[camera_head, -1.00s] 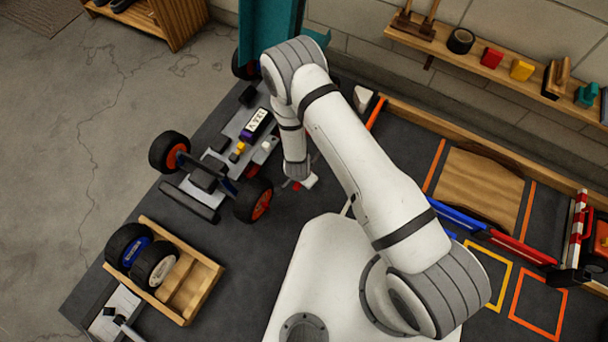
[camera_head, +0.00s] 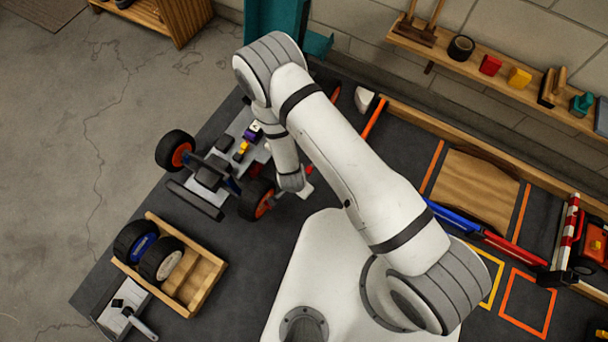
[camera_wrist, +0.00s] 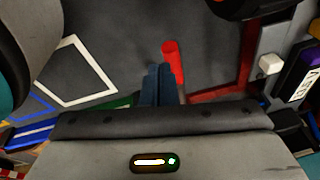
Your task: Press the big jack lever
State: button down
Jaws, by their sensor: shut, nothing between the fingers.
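A red rod with a rounded end (camera_wrist: 173,62), which looks like the jack lever, shows in the wrist view just beside my fingertips. I cannot tell whether they touch. My gripper (camera_wrist: 157,84) is shut and empty, its two dark fingers together. In the head view my gripper (camera_head: 292,184) is low beside the race car's front wheel (camera_head: 257,199), and the arm hides part of the car (camera_head: 215,170). The jack's body and the lever's lower end are mostly hidden there.
A wooden tray (camera_head: 205,291) with two wheels stands at the lower left. Blue and red bars (camera_head: 487,237) lie to the right. A wall shelf (camera_head: 462,62) holds small items.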

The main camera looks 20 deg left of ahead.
jog(key=shift+s+a+r, duration=0.1)
jog(key=shift+s+r, duration=0.25)
jog(key=shift+s, duration=0.3)
jog(key=shift+s+a+r, duration=0.1)
jog(key=shift+s+r, duration=0.25)
jog(key=shift+s, duration=0.25)
jog(key=shift+r+p, duration=0.1)
jog(key=shift+p, duration=0.2)
